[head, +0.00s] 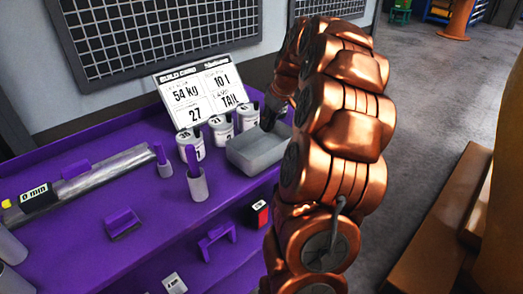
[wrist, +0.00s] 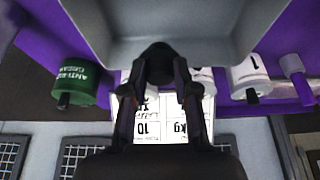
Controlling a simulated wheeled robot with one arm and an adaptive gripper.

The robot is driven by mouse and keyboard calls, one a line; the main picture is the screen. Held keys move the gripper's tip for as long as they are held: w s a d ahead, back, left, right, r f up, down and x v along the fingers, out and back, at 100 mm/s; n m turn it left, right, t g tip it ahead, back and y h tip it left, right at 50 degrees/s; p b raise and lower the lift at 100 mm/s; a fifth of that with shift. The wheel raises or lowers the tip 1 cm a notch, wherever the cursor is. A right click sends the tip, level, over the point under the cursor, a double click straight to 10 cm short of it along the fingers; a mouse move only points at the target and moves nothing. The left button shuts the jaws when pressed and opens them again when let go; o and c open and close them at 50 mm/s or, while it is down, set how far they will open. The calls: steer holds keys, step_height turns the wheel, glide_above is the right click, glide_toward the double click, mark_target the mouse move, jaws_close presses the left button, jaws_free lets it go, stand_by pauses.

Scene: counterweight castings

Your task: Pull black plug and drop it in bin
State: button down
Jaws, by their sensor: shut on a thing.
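My gripper (wrist: 160,85) is shut on a black plug (wrist: 158,55), a dark rounded piece between its fingertips in the wrist view. The grey bin (head: 262,158) is an open-topped tray on the purple bench in the head view. Its grey wall (wrist: 95,30) fills the top of the wrist view, with the plug overlapping its edge. In the head view my gripper (head: 272,115) is at the bin's back edge, partly hidden behind my copper arm. The plug cannot be told apart from the dark fingers there.
White numbered canisters (head: 190,146) stand left of the bin, before a build card (head: 200,92). A green canister (wrist: 75,82) shows in the wrist view. A grey cup with a purple handle (head: 197,185) stands in front. The purple bench (head: 75,255) has clear patches at left.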

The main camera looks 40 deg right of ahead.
steer(key=shift+f, duration=1.3)
steer(key=c, duration=0.8)
jaws_free()
steer(key=v, duration=1.2)
steer(key=shift+a, duration=0.1)
